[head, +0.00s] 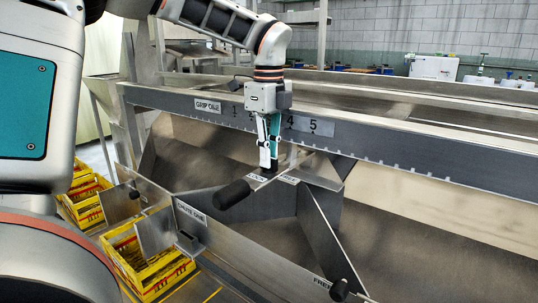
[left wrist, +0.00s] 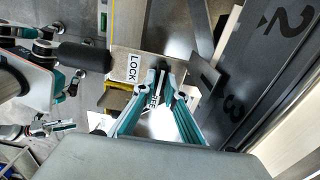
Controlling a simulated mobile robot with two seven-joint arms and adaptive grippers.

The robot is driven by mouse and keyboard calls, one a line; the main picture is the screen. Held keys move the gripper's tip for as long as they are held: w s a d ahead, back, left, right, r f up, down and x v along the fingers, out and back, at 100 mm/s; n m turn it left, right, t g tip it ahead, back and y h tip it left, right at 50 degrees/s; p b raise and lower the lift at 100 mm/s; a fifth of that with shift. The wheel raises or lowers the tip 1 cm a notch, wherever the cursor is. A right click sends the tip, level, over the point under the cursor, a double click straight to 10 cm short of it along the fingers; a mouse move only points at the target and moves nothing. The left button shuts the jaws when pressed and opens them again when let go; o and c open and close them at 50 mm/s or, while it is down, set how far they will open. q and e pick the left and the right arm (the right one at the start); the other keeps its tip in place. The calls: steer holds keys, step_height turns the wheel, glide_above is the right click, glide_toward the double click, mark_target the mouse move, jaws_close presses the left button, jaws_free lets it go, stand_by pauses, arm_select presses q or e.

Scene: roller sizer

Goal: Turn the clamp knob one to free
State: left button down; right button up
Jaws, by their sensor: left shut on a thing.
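My left gripper (head: 268,166) reaches down from above to the plate by the front rail, its fingers close together on a small dark part, which I take to be clamp knob one. In the left wrist view, the fingertips (left wrist: 158,72) meet on it right beside the LOCK label (left wrist: 134,68). The fingers cover most of the knob, so its turn angle cannot be read. The LOCK label (head: 257,177) also shows in the head view, with a second small label (head: 289,179) to its right, too small to read surely. My right gripper is not clearly in view.
A black cylindrical handle (head: 232,194) sticks out left of the plate. The numbered rail (head: 310,127) runs close behind my gripper. Another black knob (head: 339,290) sits by a FREE label (head: 322,283). Yellow crates (head: 150,262) stand at lower left. Sloped metal panels lie below.

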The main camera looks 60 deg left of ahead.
arm_select(q)
steer(key=c, duration=2.1)
jaws_free()
steer(key=shift+r, duration=0.1)
step_height(320, 180, up, 12)
steer(key=shift+f, duration=0.1)
